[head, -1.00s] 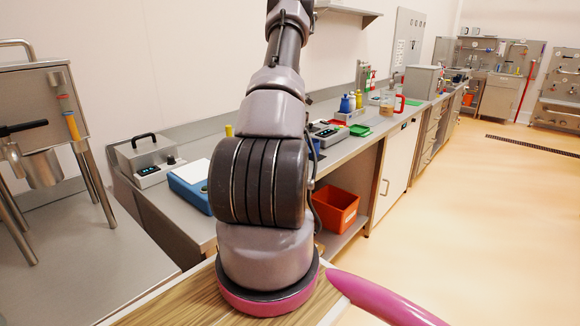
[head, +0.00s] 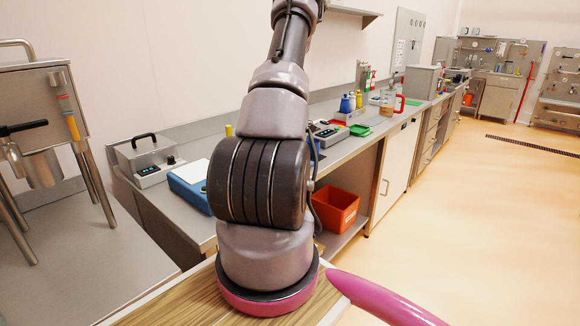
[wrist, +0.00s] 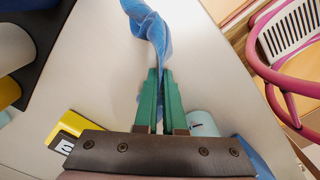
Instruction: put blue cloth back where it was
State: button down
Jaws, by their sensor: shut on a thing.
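The blue cloth (wrist: 150,28) shows in the wrist view as a crumpled strip running from my fingertips to the top of the picture. My gripper (wrist: 160,78), with green fingers, is shut on its lower end. The cloth appears over a pale flat surface (wrist: 95,65); I cannot tell whether it touches it. Another blue piece (wrist: 252,158) shows beside the gripper at lower right, partly hidden; I cannot tell whether it is the same cloth. In the head view my arm is in front and my gripper is out of the picture.
In the wrist view a yellow item (wrist: 65,135) and a pale cylinder (wrist: 202,123) are close to the gripper. Dark and white rounded things stand at left, and a pink-framed chair (wrist: 295,30) at right. The head view shows a long bench with an orange bin (head: 336,208) beneath.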

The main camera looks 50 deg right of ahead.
jog(key=c, duration=0.6)
grip_release()
